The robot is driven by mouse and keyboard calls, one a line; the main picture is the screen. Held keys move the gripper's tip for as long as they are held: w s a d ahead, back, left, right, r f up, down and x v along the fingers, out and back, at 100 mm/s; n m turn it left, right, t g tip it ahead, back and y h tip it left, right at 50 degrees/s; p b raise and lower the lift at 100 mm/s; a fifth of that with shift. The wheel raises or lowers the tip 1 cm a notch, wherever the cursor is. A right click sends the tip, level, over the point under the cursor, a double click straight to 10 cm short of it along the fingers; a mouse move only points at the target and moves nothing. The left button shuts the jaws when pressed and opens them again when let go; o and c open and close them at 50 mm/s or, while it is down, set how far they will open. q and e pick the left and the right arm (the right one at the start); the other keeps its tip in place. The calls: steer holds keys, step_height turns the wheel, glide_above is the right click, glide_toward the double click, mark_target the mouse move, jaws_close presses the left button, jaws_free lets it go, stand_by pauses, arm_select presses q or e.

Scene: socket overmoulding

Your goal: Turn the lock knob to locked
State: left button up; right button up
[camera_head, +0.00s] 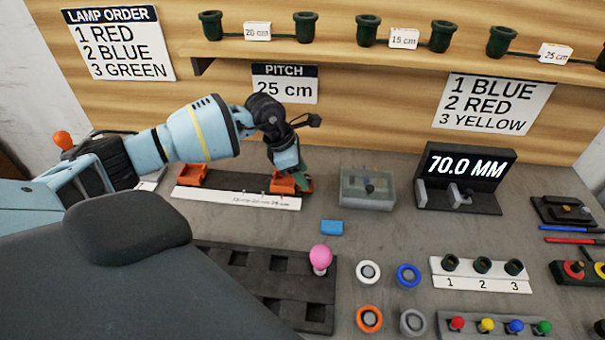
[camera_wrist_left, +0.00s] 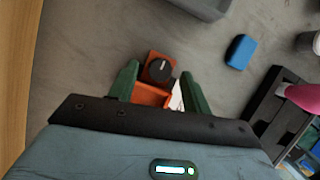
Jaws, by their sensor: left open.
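The lock knob (camera_wrist_left: 159,69) is a round black knob with a pale pointer line, on an orange block (camera_wrist_left: 154,95) in the left wrist view. The pointer runs roughly up and down in that picture. My left gripper (camera_wrist_left: 160,72) has its two green fingers apart, one on each side of the knob; I cannot tell whether they touch it. In the head view my left gripper (camera_head: 301,174) is low over the right orange block (camera_head: 284,186) of a dark rail with a white scale strip (camera_head: 236,198). The knob is hidden there by the gripper. My right gripper is not in view.
A blue block (camera_head: 332,227) lies in front of the rail's right end. A grey translucent box (camera_head: 367,189) stands to the right, beside a display (camera_head: 464,168) reading 70.0 MM. A dark slotted tray (camera_head: 232,260) with a pink-topped peg (camera_head: 320,258) lies in front.

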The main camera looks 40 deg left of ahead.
arm_select(q)
steer(key=shift+w+d+f, duration=0.1)
steer(key=shift+w+f, duration=0.05)
steer(key=shift+f, duration=0.35)
steer(key=c, duration=1)
